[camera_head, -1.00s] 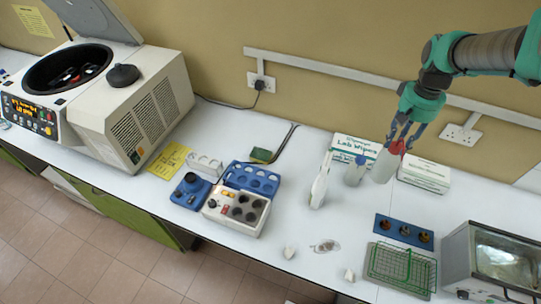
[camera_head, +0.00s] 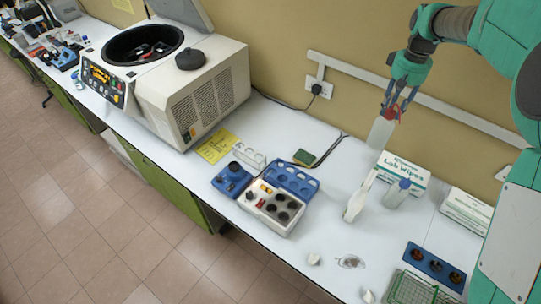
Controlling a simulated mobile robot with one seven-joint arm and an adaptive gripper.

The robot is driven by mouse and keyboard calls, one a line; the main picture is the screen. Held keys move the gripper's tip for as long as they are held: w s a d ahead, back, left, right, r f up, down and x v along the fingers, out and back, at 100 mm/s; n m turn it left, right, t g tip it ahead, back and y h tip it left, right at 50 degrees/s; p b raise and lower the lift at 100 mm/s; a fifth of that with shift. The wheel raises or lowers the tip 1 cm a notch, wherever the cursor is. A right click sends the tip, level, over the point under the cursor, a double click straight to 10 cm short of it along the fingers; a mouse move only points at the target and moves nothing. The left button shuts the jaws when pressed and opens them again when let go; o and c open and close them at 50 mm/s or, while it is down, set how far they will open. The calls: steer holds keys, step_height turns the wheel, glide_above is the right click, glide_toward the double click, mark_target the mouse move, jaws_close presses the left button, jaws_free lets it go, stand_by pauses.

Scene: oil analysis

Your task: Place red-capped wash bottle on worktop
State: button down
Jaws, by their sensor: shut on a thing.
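The red-capped wash bottle (camera_head: 381,131) is held in the air with its cap up, in front of the wall at the right. My gripper (camera_head: 391,112) is shut on it around the red cap. The fingers partly hide the cap. The bottle hangs above the back of the white worktop (camera_head: 310,134), behind and above the Lab Wipes boxes.
A Lab Wipes box (camera_head: 410,170) stands below the held bottle, with a blue-capped bottle (camera_head: 396,194) and a white upright item (camera_head: 357,198) in front. A second box (camera_head: 467,211) is right. A centrifuge (camera_head: 178,84) stands left.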

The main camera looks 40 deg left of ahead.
steer(key=w+a+f+n+p, duration=0.15)
steer(key=a+n, duration=0.35)
steer(key=a, duration=1.9)
steer(key=s+a+f+n+p, duration=0.15)
steer(key=s+a, duration=0.25)
steer(key=a, duration=0.6)
steer(key=s+a+f+n+p, duration=0.1)
steer(key=s+a+f+n, duration=0.15)
steer(key=a, duration=0.75)
step_height(320, 180, down, 10)
steer(key=shift+s, duration=0.35)
steer(key=shift+d+f, duration=0.1)
steer(key=shift+f, duration=0.15)
steer(key=shift+f+p, duration=0.3)
steer(key=shift+f, duration=2.75)
